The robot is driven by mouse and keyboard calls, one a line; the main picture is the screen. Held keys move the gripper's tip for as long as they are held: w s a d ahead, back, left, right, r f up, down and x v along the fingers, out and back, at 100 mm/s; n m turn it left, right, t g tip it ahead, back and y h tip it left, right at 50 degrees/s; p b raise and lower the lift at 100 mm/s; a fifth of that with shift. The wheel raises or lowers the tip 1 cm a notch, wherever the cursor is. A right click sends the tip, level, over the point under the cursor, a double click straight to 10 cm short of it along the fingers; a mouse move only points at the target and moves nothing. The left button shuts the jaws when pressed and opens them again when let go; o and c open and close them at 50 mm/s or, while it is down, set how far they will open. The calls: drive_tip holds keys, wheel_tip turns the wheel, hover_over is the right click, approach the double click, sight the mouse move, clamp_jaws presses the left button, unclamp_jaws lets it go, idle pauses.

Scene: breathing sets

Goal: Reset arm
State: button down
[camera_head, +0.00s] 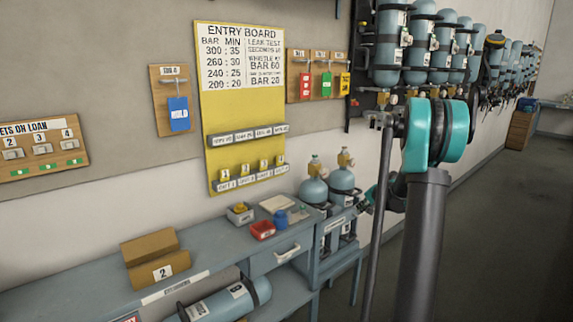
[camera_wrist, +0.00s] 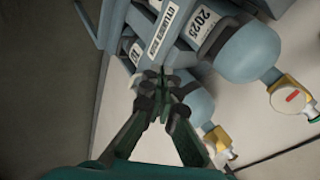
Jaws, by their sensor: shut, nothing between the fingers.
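My gripper (camera_wrist: 163,82) shows in the wrist view with its dark fingers brought together at the tips and nothing between them. In the head view it is small (camera_head: 366,201), just right of two grey-blue cylinders, partly hidden by my arm. The nearer cylinder (camera_head: 314,191) and the farther cylinder (camera_head: 342,180) stand upright in a rack (camera_head: 333,225). In the wrist view a large cylinder (camera_wrist: 236,50) lies beyond the fingertips to the right, with a second cylinder (camera_wrist: 197,104) below it. I cannot tell if the fingertips touch anything.
A bench (camera_head: 205,250) along the wall bears a cardboard box (camera_head: 150,258), a red tray (camera_head: 262,230) and small items. A yellow entry board (camera_head: 230,115) hangs above. Breathing sets (camera_head: 420,45) hang at the upper right. The floor (camera_head: 500,240) at right is clear.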

drive_tip(key=s+a+r+n+g+h, duration=0.15)
drive_tip(key=s+a, duration=0.35)
drive_tip(key=s, duration=0.6)
drive_tip(key=s+a+n+g, duration=0.1)
drive_tip(key=s+a+n, duration=0.3)
drive_tip(key=s, duration=0.8)
drive_tip(key=s+a+f+n+h, duration=0.1)
drive_tip(key=s+f, duration=0.2)
drive_tip(key=s, duration=0.7)
drive_tip(key=s+a+f+n+g+h, duration=0.1)
drive_tip(key=s+a+f+n, duration=0.1)
drive_tip(key=s, duration=0.9)
drive_tip(key=shift+s+f, duration=0.15)
drive_tip(key=shift+f, duration=0.4)
